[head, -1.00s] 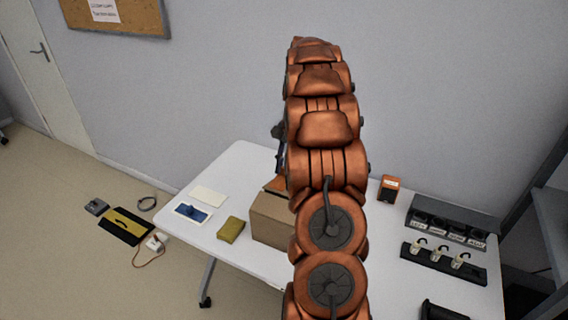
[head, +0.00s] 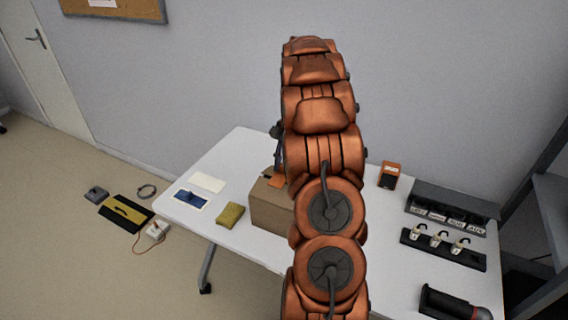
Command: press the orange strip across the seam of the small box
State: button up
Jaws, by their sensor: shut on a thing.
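The small brown box (head: 268,208) stands on the white table, its right part hidden behind my arm. An orange strip (head: 277,182) shows at the top of the box, beside my arm. My gripper (head: 278,168) is a dark shape mostly hidden by the arm, just above the strip. It is shut on the strip. The fingertips and the seam are too small or hidden to make out, and I cannot tell whether the strip touches the box.
A yellow sponge-like block (head: 230,214), a blue tool on a card (head: 190,199) and a pale sheet (head: 208,182) lie left of the box. An orange-and-black device (head: 389,175), a rack of hooked items (head: 442,248) and a dark cylinder (head: 452,303) are at the right.

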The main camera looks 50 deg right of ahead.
aim_at(284, 178)
jog(key=shift+f+b, duration=1)
jog(key=shift+f, duration=1.9)
jog(key=shift+c, duration=0.8)
jog(key=o, duration=1)
jog(key=shift+c, duration=0.2)
jog(key=shift+r+p, duration=0.8)
jog(key=shift+r, duration=3.2)
